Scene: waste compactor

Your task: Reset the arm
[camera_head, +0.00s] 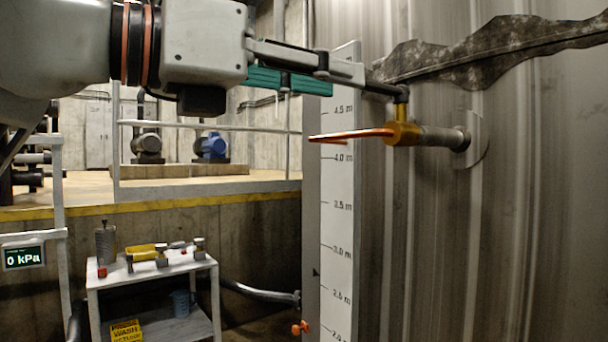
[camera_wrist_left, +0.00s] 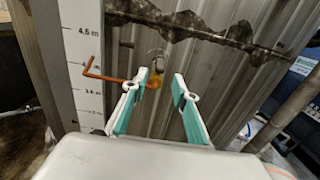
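My left gripper (camera_head: 362,84) reaches in from the upper left of the head view. In the left wrist view its two teal-padded fingers (camera_wrist_left: 160,82) stand apart, with nothing held between them. A brass valve (camera_head: 403,132) with an orange lever (camera_head: 352,135) sticks out of the ribbed metal wall. The lever lies nearly level and points left. The fingertips are near the top of the valve in the head view; I cannot tell whether they touch. The wrist view shows the valve (camera_wrist_left: 155,82) beyond the fingers and the lever (camera_wrist_left: 103,76) to the left. My right gripper is not in view.
The ribbed metal wall (camera_head: 450,240) with a level scale (camera_head: 339,200) stands close on the right. A small cart (camera_head: 105,280) with tools is at lower left, beside a 0 kPa display (camera_head: 23,256). A railed platform with pumps (camera_head: 212,146) is behind.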

